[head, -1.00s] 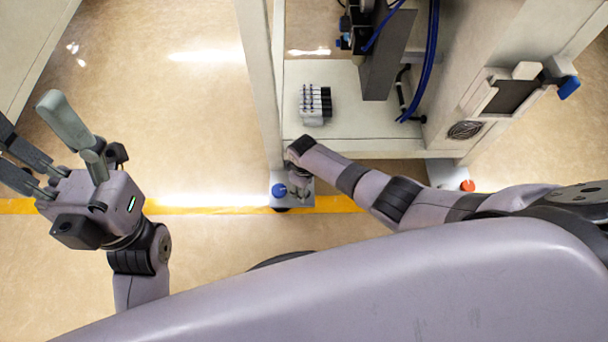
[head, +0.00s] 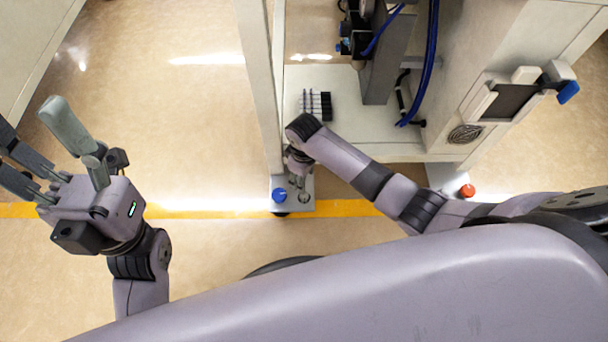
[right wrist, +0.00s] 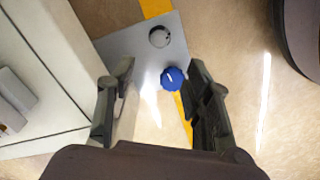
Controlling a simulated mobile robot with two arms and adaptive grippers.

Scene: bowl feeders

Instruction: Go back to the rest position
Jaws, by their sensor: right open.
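My left gripper (head: 34,124) is at the left of the head view, raised over the floor, with its fingers spread and nothing between them. My right gripper (right wrist: 160,95) is open and empty in the right wrist view. In the head view the right arm's wrist partly hides it, above the grey foot plate at the machine's front left leg. A blue knob (right wrist: 173,78) on that plate (right wrist: 128,45) shows between the fingers, apparently below them. The knob also shows in the head view (head: 279,195).
The machine's white frame (head: 262,90) stands close to my right arm. A small block with several black-ended pins (head: 318,103) sits on its shelf (head: 350,130). A red knob (head: 467,190) is at the right foot. Open floor (head: 190,120) lies between my arms.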

